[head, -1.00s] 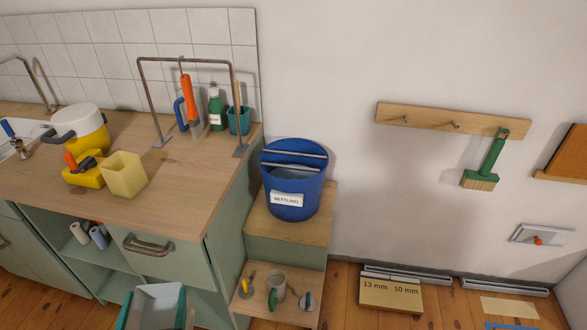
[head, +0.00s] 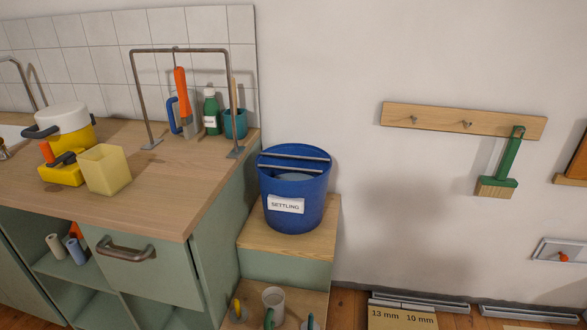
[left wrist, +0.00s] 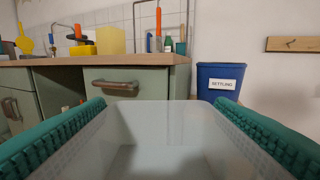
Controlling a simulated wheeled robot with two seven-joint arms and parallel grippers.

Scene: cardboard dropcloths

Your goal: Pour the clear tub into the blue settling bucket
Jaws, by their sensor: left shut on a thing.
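The blue settling bucket (head: 292,189) stands upright on a wooden step at the right end of the counter, with a white SETTLING label. Two bars cross its top, and a pale grey surface shows inside. In the left wrist view the bucket (left wrist: 220,84) is ahead and to the right. My left gripper (left wrist: 160,130) is shut on the clear tub (left wrist: 155,125), its green ridged fingers along the tub's two sides. The tub looks upright and apart from the bucket; its contents are hard to make out. My left gripper is outside the head view. My right gripper is in neither view.
The counter (head: 175,180) holds a pale yellow square container (head: 105,169), a yellow pot with a white top (head: 70,120) and a metal frame (head: 180,50). A drawer handle (head: 125,250) juts out in front. A lower step (head: 290,300) holds a mug (head: 273,300).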

